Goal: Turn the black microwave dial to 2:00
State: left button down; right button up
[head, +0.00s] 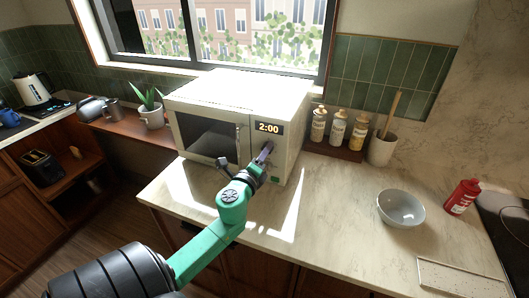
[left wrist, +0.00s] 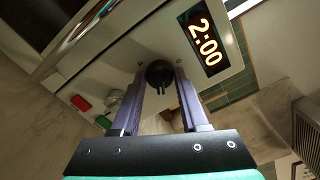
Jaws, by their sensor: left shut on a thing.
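A white microwave (head: 245,100) stands on the marble counter under the window, with its dark door closed. Its display (head: 269,128) reads 2:00, and the display also shows in the left wrist view (left wrist: 205,38). The black dial (left wrist: 159,73) sits on the panel below the display, between the fingers of my left gripper (left wrist: 161,85). My left gripper (head: 266,150) is shut on the dial; in the head view the gripper covers the dial. A red button (left wrist: 81,102) and a silver knob (left wrist: 114,98) are on the same panel. My right gripper is not in view.
Several bottles (head: 339,129) and a utensil crock (head: 382,148) stand right of the microwave. A grey bowl (head: 401,208) and a red bottle (head: 462,196) are farther right. The counter in front of the microwave is clear. A potted plant (head: 150,110) stands to its left.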

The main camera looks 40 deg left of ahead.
pick_arm(q)
jog(key=shift+f, duration=0.2)
dwell(0.3)
jog(key=c, duration=0.7)
grip_release()
jog(key=shift+o, duration=1.4)
jog(key=shift+r, duration=0.15)
jog(key=b+v, duration=0.5)
jog(key=v, duration=0.9)
jog(key=shift+s, duration=0.3)
jog(key=shift+d, duration=0.15)
